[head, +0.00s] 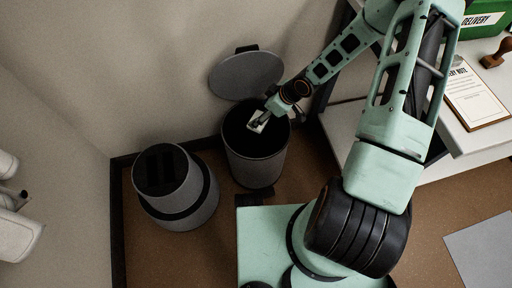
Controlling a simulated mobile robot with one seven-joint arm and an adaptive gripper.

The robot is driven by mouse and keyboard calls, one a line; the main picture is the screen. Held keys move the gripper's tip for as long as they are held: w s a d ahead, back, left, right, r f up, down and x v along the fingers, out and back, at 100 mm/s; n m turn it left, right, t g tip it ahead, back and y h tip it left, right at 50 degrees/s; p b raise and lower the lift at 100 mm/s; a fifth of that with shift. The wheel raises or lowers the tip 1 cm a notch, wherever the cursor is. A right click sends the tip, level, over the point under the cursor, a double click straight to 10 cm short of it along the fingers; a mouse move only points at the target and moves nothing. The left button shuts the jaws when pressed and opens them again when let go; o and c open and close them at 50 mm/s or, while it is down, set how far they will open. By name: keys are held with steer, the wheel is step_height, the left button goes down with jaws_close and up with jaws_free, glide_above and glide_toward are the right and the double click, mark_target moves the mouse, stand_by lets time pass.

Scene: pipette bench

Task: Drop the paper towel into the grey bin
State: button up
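The grey bin (256,168) stands on the floor against the wall, with its round lid (246,75) raised behind it. My gripper (262,121) points down over the bin's open mouth, at its right part. A small white piece, the paper towel (256,122), shows at the fingertips, and the gripper looks shut on it. The towel appears against the dark inside of the bin. I cannot tell how far it is above or below the rim. The bin's floor is hidden.
A second grey container (174,187) with dark slots in its top stands left of the bin. At right is a white desk with a clipboard (477,95), a stamp (497,53) and a green delivery box (484,22). White rolls (12,225) show at the left wall.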

steer(key=shift+o, duration=0.8)
steer(key=shift+s+d+r, duration=0.1)
steer(key=shift+d+r, duration=0.1)
steer(key=shift+r, duration=0.1)
steer(key=v, duration=1.1)
steer(key=shift+s+r, duration=0.1)
steer(key=shift+r, duration=0.05)
